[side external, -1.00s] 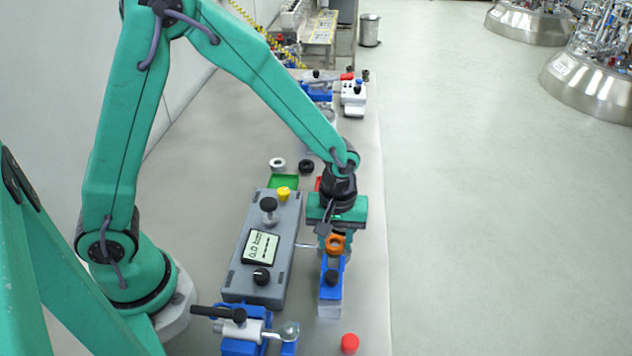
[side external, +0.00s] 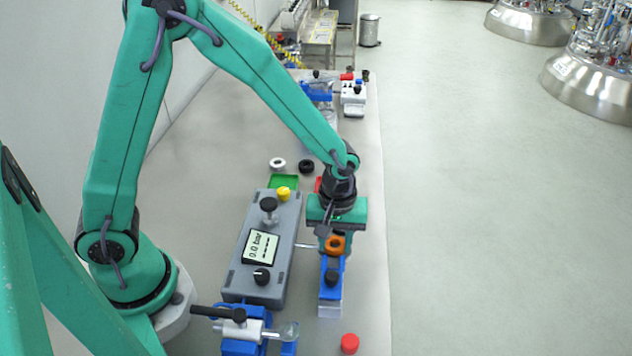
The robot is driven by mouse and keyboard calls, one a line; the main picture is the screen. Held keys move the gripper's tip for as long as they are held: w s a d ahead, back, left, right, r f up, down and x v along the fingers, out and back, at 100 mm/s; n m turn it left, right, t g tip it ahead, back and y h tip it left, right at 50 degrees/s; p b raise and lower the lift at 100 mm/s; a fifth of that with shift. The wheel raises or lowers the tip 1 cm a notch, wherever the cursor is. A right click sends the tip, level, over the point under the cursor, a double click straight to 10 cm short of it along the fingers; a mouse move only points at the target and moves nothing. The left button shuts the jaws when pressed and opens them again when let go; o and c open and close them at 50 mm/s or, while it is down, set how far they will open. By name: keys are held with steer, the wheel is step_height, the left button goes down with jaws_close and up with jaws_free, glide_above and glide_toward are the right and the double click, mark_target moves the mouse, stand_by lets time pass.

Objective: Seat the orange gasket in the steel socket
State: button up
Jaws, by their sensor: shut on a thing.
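The orange gasket (side external: 335,244) is a ring with a dark hole, held at the lower end of my gripper (side external: 336,236). My gripper points down and is shut on the gasket, just behind and above a blue and white block (side external: 331,285) with a black knob. I cannot tell whether the gasket touches this block. A steel-coloured fitting (side external: 286,332) sits on the blue clamp at the front; I cannot tell if it is the steel socket.
A grey gauge box (side external: 264,250) with a display and knobs stands left of my gripper. A red cap (side external: 349,343) lies at the front right. A white ring (side external: 278,163), a black ring (side external: 306,166) and a green tray (side external: 281,181) are behind. The bench's right strip is clear.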

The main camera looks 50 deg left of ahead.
steer(key=shift+f, duration=0.25)
stand_by(0.4)
steer(key=o, duration=1.5)
steer(key=shift+r, duration=0.1)
step_height(320, 180, up, 7)
steer(key=shift+f, duration=0.1)
stand_by(0.6)
stand_by(0.3)
